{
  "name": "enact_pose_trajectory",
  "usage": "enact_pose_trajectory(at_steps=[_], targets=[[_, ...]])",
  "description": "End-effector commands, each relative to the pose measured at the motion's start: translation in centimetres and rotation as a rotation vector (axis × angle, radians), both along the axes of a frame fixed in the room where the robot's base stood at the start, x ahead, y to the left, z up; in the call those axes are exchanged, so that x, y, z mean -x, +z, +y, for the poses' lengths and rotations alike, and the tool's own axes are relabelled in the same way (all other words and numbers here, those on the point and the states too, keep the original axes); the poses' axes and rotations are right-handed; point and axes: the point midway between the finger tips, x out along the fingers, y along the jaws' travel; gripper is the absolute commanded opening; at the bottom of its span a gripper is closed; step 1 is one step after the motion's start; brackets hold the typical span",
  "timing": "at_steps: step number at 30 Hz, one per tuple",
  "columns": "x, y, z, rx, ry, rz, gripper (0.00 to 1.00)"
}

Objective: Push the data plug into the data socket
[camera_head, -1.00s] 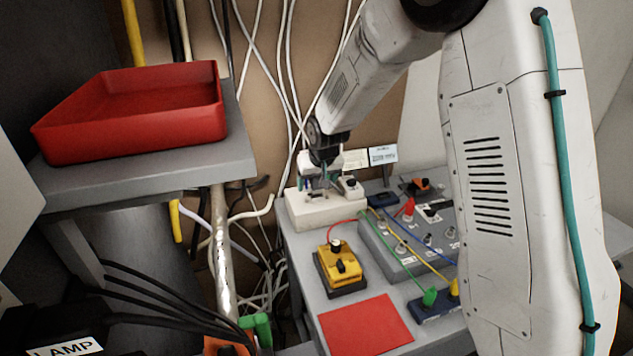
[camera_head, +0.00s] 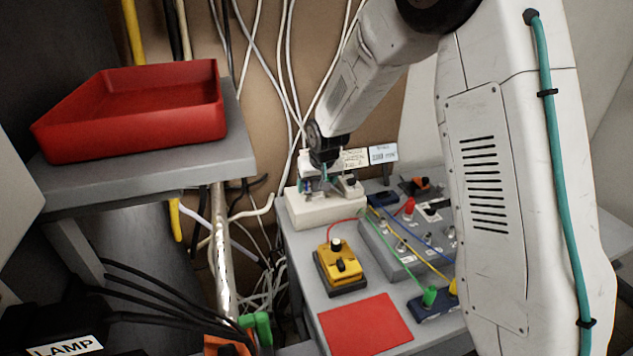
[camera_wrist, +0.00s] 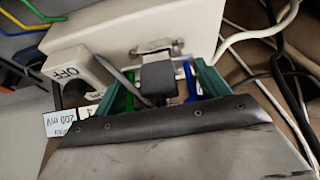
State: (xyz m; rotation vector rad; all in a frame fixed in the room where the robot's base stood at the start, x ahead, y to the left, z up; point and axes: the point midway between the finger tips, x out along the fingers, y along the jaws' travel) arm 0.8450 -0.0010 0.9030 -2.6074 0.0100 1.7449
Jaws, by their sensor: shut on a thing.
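The data plug (camera_wrist: 166,82) is a dark block in the wrist view, between the teal fingers of my gripper (camera_wrist: 162,88). My gripper is shut on it. The data socket (camera_wrist: 156,47) appears as a silver metal fitting on the white box (camera_wrist: 110,30), directly ahead of the plug. The plug's front is at or very close to the socket; I cannot tell how far it is in. In the head view my gripper (camera_head: 325,178) is low over the white box (camera_head: 325,212), and the plug is too small to make out.
A knob marked OFF (camera_wrist: 68,73) and a grey lever stand left of the plug. Green and blue parts flank it. A yellow device (camera_head: 340,266), a grey panel with coloured leads (camera_head: 395,262) and a red mat (camera_head: 365,324) share the bench. A red tray (camera_head: 130,140) is on the left shelf.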

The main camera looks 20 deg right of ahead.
Motion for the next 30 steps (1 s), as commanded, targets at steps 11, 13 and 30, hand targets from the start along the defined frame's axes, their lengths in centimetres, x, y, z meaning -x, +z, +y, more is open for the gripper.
enact_pose_trajectory(at_steps=[11,13,30], targets=[[0.0,-0.9,0.0,0.0,0.0,-0.001,0.5],[0.0,-1.1,0.0,0.0,0.001,0.0,0.5],[0.0,-1.4,0.0,0.0,0.0,-0.001,0.99]])
